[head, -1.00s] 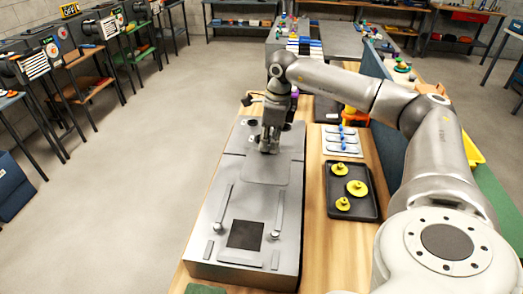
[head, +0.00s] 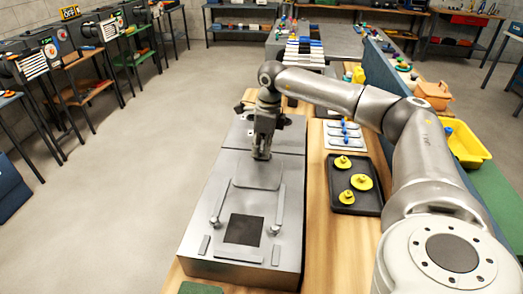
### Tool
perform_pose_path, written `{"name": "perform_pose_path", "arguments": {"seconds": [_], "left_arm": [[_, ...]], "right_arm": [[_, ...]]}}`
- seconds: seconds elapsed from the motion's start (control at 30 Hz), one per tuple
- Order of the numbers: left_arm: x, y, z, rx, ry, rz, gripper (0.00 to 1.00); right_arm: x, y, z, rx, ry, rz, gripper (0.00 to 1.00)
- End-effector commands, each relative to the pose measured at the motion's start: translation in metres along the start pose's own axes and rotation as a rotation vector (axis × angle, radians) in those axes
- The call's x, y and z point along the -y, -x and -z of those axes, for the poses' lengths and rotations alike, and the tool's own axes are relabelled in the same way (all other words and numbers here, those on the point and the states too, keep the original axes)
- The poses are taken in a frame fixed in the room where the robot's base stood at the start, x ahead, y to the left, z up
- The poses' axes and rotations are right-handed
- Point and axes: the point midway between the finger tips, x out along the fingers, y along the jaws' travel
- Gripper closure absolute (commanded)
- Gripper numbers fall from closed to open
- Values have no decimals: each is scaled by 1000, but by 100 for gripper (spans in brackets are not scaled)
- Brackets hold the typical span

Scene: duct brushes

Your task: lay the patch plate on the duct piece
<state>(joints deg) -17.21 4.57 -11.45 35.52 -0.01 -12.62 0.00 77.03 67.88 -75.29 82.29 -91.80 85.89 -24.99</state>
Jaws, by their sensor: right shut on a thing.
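The duct piece (head: 210,250) is a long grey metal box on the wooden bench, with a dark square opening (head: 244,230) in its near top face. The patch plate (head: 258,176) is a thin grey sheet over the middle of the duct piece, beyond the opening. My right gripper (head: 261,155) points down and is shut on the plate's far part. The plate looks roughly flat; I cannot tell whether it touches the duct piece. The opening is uncovered. My left gripper is out of view.
Slim metal strips (head: 222,203) (head: 279,210) lie either side of the opening. A black tray (head: 371,205) with three yellow knobbed pieces is to the right. Behind it is a pale plate (head: 333,142) with blue-knobbed pieces. A yellow bin (head: 468,145) stands farther right.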

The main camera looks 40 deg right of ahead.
Motion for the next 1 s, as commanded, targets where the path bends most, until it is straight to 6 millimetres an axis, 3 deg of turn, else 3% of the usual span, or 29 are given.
{"name": "perform_pose_path", "arguments": {"seconds": [0.07, 0.1, 0.27, 0.67, 1.0], "left_arm": [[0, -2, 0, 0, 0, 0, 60], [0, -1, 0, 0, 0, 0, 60], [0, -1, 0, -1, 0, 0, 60], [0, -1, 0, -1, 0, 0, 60], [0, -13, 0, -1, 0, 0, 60]], "right_arm": [[0, -3, 0, -1, 0, -1, 100], [0, -3, 1, -1, 0, 0, 92], [0, -2, 0, -1, 0, 0, 73], [0, 4, 0, 2, 0, 1, 73], [0, 70, -1, 5, 1, 2, 73]]}}
